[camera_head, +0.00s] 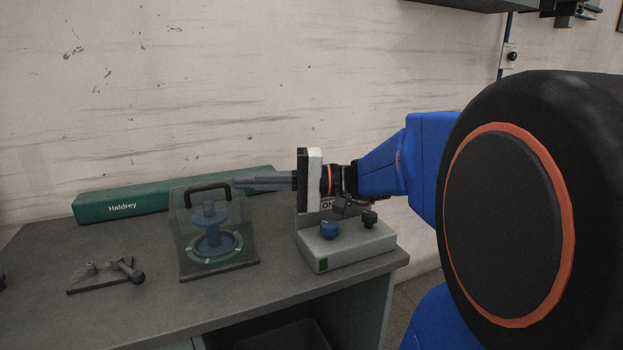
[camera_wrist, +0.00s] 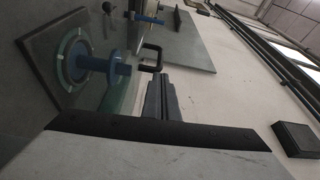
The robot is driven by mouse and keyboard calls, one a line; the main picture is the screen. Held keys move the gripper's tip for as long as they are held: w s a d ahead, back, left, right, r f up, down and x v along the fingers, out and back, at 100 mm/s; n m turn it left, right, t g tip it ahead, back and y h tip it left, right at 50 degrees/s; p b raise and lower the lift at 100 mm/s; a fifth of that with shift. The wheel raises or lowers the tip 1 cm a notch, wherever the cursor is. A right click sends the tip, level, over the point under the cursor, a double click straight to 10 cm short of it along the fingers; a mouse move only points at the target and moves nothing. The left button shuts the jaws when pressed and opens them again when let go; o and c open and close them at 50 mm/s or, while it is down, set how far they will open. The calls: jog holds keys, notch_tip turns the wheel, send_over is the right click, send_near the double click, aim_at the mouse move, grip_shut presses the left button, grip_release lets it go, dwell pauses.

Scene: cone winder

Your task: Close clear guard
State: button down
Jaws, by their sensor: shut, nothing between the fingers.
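The clear guard (camera_head: 176,225) is a see-through cover with a black handle (camera_head: 207,188) at its top. It stands at the blue spindle (camera_head: 210,230) and green ring on a dark base plate; how far it is open is hard to tell. My gripper (camera_head: 238,182) comes in from the right, with its shut, empty fingers pointing left near the handle's right end. In the wrist view the fingers (camera_wrist: 158,78) are just below the handle (camera_wrist: 150,58). I cannot tell whether they touch it. The spindle (camera_wrist: 100,65) also shows there.
A control box (camera_head: 345,245) with a blue knob and a dark knob stands right of the guard, under my wrist. A green Haldrey case (camera_head: 150,203) lies behind. A flat bracket with a ball-ended lever (camera_head: 110,275) lies left. The bench front is mostly clear.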

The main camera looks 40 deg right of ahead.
jog(key=v, duration=1.5)
jog(key=shift+w, duration=0.25)
jog(key=shift+d, duration=0.1)
